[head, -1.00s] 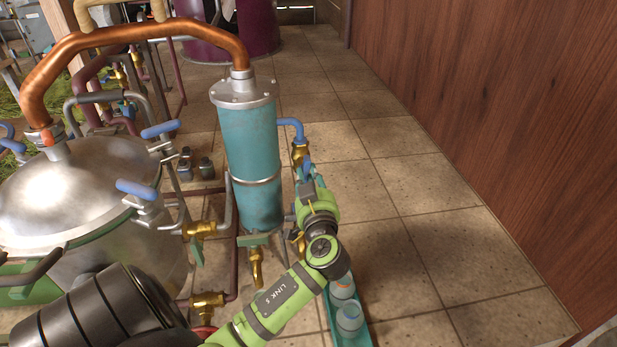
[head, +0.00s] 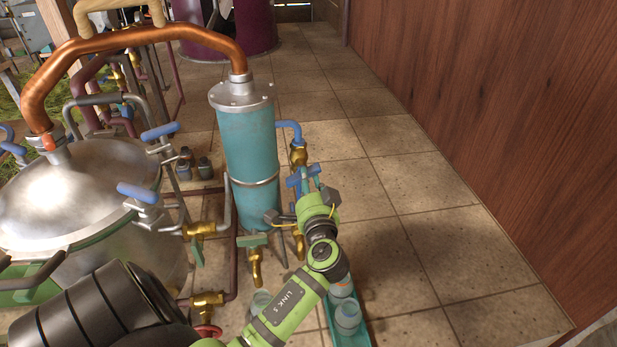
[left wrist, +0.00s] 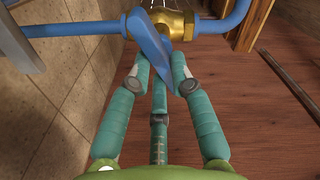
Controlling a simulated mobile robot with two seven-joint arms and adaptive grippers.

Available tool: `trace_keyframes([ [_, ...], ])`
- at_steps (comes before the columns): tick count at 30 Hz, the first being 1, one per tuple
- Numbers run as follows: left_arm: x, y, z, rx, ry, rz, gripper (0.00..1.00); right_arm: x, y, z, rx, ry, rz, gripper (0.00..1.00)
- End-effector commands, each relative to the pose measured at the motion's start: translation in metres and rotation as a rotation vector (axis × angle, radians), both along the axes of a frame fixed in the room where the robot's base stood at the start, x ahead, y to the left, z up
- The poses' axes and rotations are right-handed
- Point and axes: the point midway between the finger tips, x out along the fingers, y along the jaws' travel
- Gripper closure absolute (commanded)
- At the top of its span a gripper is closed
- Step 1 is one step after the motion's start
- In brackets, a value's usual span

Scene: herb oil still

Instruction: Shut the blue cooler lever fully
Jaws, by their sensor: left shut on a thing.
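The blue cooler lever (head: 297,180) sits on a brass valve (head: 298,156) in the blue pipe at the right side of the teal cooler (head: 249,150). In the left wrist view the lever (left wrist: 150,42) slants across the blue pipe in front of the brass valve body (left wrist: 172,20). In the head view the fingers partly cover the lever. My right gripper does not show.
A copper pipe (head: 130,35) links the cooler to the steel still pot (head: 70,205), which has blue clamp handles. A green-handled brass tap (head: 255,262) is below the cooler. Glass jars (head: 347,314) stand in a teal tray beneath my arm. Tiled floor at right is clear up to the wooden wall (head: 500,120).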

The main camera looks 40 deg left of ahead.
Motion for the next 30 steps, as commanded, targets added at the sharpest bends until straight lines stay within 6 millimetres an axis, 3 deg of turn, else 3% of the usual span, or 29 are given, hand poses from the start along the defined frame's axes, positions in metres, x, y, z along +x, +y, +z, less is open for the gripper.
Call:
trace_keyframes([
  [15, 0.0, 0.0, -0.002, 0.254, 0.314, -0.001, 1.0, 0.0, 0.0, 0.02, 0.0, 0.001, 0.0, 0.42],
  [30, -0.001, 0.001, -0.004, 0.332, 0.409, -0.001, 1.0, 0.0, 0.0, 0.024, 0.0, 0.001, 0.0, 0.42],
])
